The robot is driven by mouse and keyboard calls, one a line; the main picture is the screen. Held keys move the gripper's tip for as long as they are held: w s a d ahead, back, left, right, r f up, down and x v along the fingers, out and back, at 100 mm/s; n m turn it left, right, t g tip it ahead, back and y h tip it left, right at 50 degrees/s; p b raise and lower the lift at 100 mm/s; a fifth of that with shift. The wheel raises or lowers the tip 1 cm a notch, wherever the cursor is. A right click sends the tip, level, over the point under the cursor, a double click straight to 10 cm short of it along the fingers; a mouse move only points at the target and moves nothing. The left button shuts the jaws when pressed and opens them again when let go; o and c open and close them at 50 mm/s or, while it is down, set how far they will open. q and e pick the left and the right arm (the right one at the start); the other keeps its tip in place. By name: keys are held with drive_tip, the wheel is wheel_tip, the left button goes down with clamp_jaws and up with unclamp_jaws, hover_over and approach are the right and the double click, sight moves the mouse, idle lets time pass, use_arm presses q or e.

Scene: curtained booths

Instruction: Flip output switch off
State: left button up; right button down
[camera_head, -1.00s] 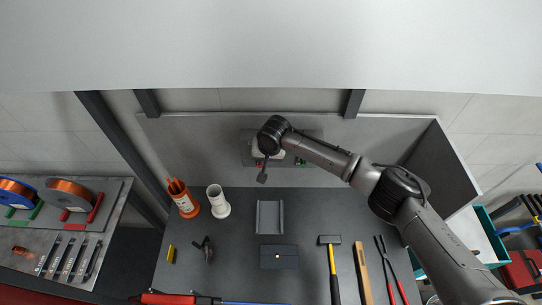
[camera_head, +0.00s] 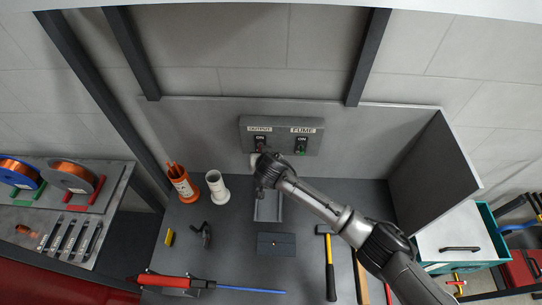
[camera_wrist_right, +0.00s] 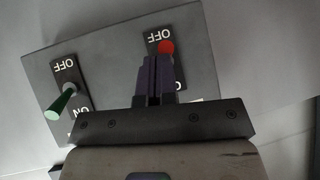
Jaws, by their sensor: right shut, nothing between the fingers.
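In the head view my right gripper (camera_head: 257,158) covers the area below OUTPUT. My left gripper is not in view.
An orange cup (camera_head: 182,184) and a white cup (camera_head: 217,188) stand at left. A grey side wall (camera_head: 430,165) closes the bench at right.

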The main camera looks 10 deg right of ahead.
drive_tip(key=shift+t, duration=0.3)
drive_tip(key=shift+r+p, duration=0.7)
drive_tip(key=shift+p, duration=0.15)
